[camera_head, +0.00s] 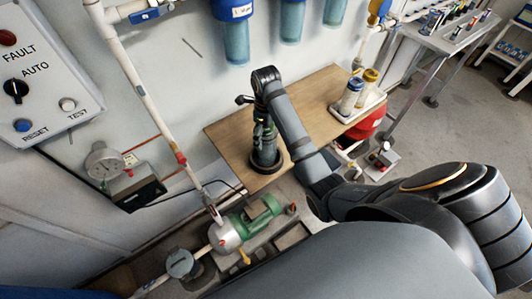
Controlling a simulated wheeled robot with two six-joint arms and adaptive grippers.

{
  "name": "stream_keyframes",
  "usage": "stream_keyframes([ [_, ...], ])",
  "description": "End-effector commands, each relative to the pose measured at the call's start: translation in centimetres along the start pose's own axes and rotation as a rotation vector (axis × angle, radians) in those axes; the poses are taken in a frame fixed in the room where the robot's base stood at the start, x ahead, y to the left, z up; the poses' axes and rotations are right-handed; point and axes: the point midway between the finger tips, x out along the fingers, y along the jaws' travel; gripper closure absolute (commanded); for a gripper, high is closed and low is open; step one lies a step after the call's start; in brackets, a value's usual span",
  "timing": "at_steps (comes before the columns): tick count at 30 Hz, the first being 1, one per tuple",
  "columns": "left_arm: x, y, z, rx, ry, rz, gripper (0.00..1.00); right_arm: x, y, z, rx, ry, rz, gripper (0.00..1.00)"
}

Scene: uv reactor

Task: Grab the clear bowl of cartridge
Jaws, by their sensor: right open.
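Several filter housings hang on the wall at the top, with blue caps and clear, blue-tinted bowls. The left clear bowl (236,46) shows most fully; the middle bowl (291,22) and the right bowl (335,11) are cut by the top edge. I cannot tell which one the task means. My right arm reaches in from the right, and its open right gripper (265,148) points down over the wooden table, apart from the hanging bowls. A dark round shape (266,162) shows at the gripper's lower end; I cannot tell what it is. My left gripper is not in view.
The wooden table (315,105) has bare room right of the gripper. A white tray (358,108) with two bottles stands at its right end. Pipes, a green pump (262,212) and a control panel (40,65) are at the left. A red tank (366,125) is under the table.

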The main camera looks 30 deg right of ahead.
Motion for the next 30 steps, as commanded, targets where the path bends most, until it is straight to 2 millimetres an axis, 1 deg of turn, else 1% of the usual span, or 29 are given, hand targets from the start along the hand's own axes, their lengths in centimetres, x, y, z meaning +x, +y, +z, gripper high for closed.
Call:
stream_keyframes([
  [1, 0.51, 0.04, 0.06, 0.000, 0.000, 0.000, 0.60, 0.63, 0.00, 0.01, 0.000, -0.001, 0.000, 0.00],
  [6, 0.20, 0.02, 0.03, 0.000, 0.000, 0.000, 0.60, 0.38, 0.00, 0.01, 0.000, -0.001, -0.001, 0.00],
  [7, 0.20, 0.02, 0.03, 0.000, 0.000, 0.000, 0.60, 0.38, 0.00, 0.01, 0.000, -0.001, -0.001, 0.01],
  [25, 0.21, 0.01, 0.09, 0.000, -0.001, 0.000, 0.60, 0.43, 0.03, 0.01, 0.000, -0.001, 0.000, 0.83],
  [26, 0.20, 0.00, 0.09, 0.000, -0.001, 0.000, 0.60, 0.36, 0.01, 0.04, 0.000, -0.002, -0.001, 0.85],
  [30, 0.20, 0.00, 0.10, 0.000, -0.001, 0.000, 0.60, 0.38, 0.02, 0.03, 0.000, -0.002, 0.000, 0.85],
])
